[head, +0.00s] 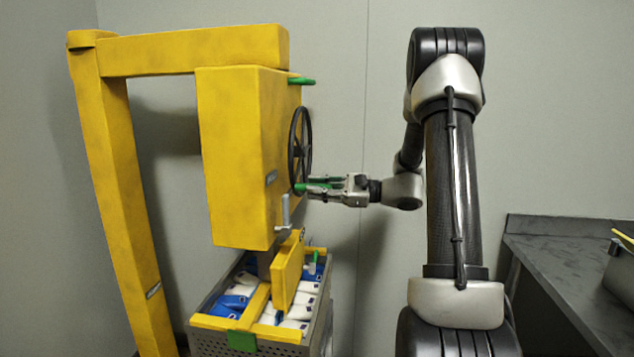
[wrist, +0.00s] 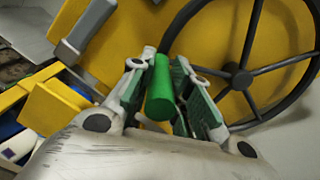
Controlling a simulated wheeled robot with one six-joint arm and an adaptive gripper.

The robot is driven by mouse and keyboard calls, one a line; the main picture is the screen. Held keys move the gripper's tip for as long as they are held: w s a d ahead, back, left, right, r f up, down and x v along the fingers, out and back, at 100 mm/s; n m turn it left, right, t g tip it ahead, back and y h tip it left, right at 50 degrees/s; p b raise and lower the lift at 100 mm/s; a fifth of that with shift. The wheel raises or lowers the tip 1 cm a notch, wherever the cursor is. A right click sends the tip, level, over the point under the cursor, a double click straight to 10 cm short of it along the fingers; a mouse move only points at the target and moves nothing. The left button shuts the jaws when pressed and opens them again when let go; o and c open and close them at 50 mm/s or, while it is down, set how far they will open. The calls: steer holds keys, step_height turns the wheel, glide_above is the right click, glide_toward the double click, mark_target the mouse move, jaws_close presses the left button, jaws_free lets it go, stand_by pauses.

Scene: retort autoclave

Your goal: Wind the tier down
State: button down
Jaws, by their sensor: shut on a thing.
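A black spoked handwheel (head: 300,140) is on the right side of the yellow hoist housing (head: 240,160). Its green handle (wrist: 160,90) sticks out from the lower rim. My gripper (head: 322,187) reaches in from the right and is shut on this handle, with a finger on each side in the wrist view. The perforated tier (head: 230,345) is below the housing, filled with blue and white packs (head: 303,300). A yellow crossbar and upright plate (head: 287,272) stand over the packs. The tier's underside is out of view.
A yellow post and top beam (head: 180,52) stand at the left. A green peg (head: 301,81) juts from the housing above the wheel, and a grey lever (head: 285,215) hangs below it. A dark bench (head: 570,275) with a metal container (head: 622,270) is at the right.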

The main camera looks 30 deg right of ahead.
steer(key=w+d+f+n, duration=0.65)
steer(key=w+n, duration=0.25)
steer(key=n, duration=0.2)
steer(key=w+d+r+n, duration=0.7)
steer(key=w+r+n, duration=0.3)
steer(key=n, duration=0.5)
steer(key=shift+r, duration=0.4)
steer(key=shift+d+r, duration=0.1)
steer(key=c, duration=1.4)
jaws_free()
steer(key=shift+o, duration=0.5)
steer(key=shift+d, duration=0.15)
steer(key=v, duration=1.1)
steer(key=shift+s+d, duration=0.2)
steer(key=shift+s, duration=0.15)
